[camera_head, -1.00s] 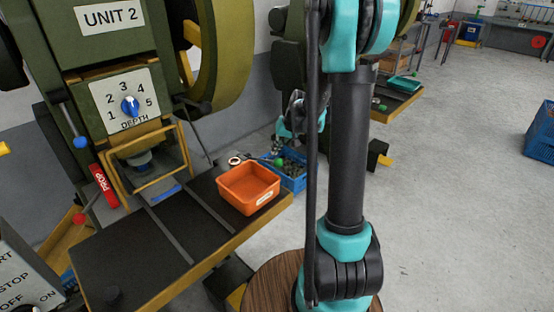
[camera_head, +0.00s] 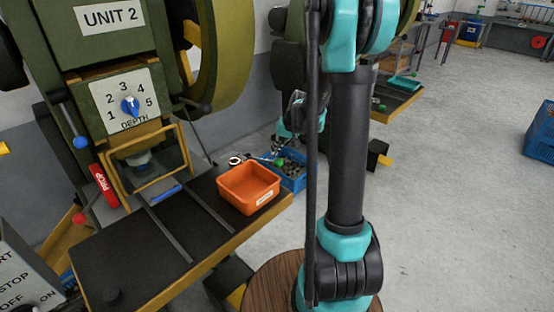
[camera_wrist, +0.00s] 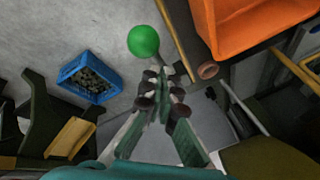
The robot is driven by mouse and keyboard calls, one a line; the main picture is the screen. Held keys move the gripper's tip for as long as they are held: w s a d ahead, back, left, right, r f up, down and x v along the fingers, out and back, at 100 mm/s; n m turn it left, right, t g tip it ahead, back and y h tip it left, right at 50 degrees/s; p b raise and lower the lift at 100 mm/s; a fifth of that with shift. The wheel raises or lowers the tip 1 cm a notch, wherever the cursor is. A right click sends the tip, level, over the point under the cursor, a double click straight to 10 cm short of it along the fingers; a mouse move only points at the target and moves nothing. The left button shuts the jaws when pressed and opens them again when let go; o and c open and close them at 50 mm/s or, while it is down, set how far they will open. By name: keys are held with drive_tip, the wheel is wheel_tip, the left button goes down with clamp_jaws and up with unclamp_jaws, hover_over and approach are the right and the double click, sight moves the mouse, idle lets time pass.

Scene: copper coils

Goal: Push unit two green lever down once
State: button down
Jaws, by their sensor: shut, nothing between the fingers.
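Unit two is the green press with the UNIT 2 sign (camera_head: 110,17) at the left of the head view. The lever's round green knob (camera_wrist: 143,41) shows in the wrist view at upper centre, with a short grey rod running from it toward my fingers. My gripper (camera_wrist: 163,86) is shut and empty, its fingertips just below and right of the knob in that picture. I cannot tell whether they touch the knob or rod.
An orange bin (camera_head: 248,188) stands on the press table (camera_head: 130,262); its edge is close to the knob in the wrist view. A blue crate (camera_head: 293,180) of dark parts stands beyond the table. A yellow-framed guard (camera_head: 148,185) is on the press front. Open floor lies right.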

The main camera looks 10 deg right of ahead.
sight(281, 160)
drive_tip(key=shift+f, duration=0.15)
idle(0.3)
drive_tip(key=shift+s+f, duration=0.1)
drive_tip(key=shift+f, duration=0.15)
drive_tip(key=shift+s+d+f, duration=0.2)
drive_tip(key=shift+s+f, duration=0.05)
drive_tip(key=shift+f, duration=0.55)
drive_tip(key=shift+s+d+f, duration=0.2)
drive_tip(key=shift+s+f, duration=0.05)
drive_tip(key=shift+f, duration=0.5)
drive_tip(key=shift+s+d+f, duration=0.2)
drive_tip(key=shift+s+f, duration=0.05)
drive_tip(key=shift+f, duration=0.55)
idle(2.6)
drive_tip(key=shift+r, duration=0.1)
idle(0.4)
drive_tip(key=shift+w+a+r, duration=0.2)
drive_tip(key=shift+w+r, duration=0.1)
drive_tip(key=shift+r, duration=0.6)
drive_tip(key=shift+w+a+r, duration=0.2)
drive_tip(key=shift+w+r, duration=0.05)
drive_tip(key=shift+r, duration=0.6)
drive_tip(key=shift+w+a+r, duration=0.2)
drive_tip(key=shift+w+r, duration=0.1)
drive_tip(key=shift+r, duration=0.6)
drive_tip(key=shift+r, duration=0.1)
